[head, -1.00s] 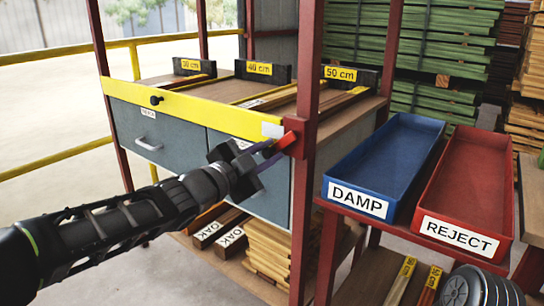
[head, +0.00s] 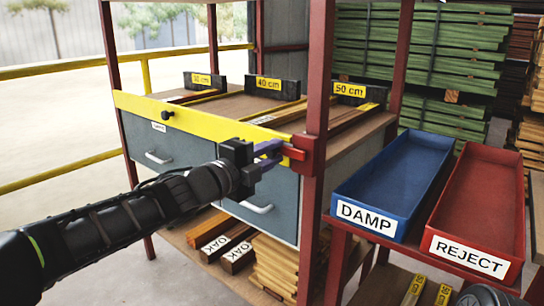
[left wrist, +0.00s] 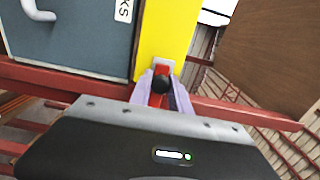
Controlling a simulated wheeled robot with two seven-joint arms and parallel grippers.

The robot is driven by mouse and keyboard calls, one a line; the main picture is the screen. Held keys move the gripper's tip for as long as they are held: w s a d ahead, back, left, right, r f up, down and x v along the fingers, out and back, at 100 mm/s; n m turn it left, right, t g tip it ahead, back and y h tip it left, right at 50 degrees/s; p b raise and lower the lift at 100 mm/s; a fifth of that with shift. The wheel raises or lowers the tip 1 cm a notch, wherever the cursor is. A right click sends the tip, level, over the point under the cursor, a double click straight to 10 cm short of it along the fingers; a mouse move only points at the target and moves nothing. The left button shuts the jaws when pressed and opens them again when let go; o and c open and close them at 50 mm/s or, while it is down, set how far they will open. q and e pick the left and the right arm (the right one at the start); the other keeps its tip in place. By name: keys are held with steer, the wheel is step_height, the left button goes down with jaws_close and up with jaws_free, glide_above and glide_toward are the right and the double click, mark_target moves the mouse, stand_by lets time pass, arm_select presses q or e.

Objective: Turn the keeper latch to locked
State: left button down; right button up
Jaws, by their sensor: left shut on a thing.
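The red keeper latch (head: 293,153) is on the front red post, at the right end of the yellow bar (head: 200,118). It lies about level, roughly in line with the bar. My left gripper (head: 270,151) is shut on it, with purple fingers on both sides and hiding its left part. In the left wrist view the red latch (left wrist: 161,99) and its black knob (left wrist: 161,84) are between the fingers. A pale metal piece at the end of the yellow bar (left wrist: 165,35) is just beyond the knob.
Grey drawers (head: 185,148) with handles are below the bar. A blue DAMP tray (head: 400,178) and a red REJECT tray (head: 478,200) stand right of the post (head: 316,100). Wood stock (head: 275,262) lies on the lower shelf. Open floor is at the left.

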stand_by(0.4)
arm_select(q)
steer(key=c, duration=1.2)
jaws_free()
steer(key=shift+r, duration=0.1)
steer(key=shift+c, duration=0.2)
steer(key=p+v, duration=0.1)
steer(key=v, duration=0.6)
steer(key=shift+s+a+p, duration=0.2)
steer(key=shift+s+p, duration=0.15)
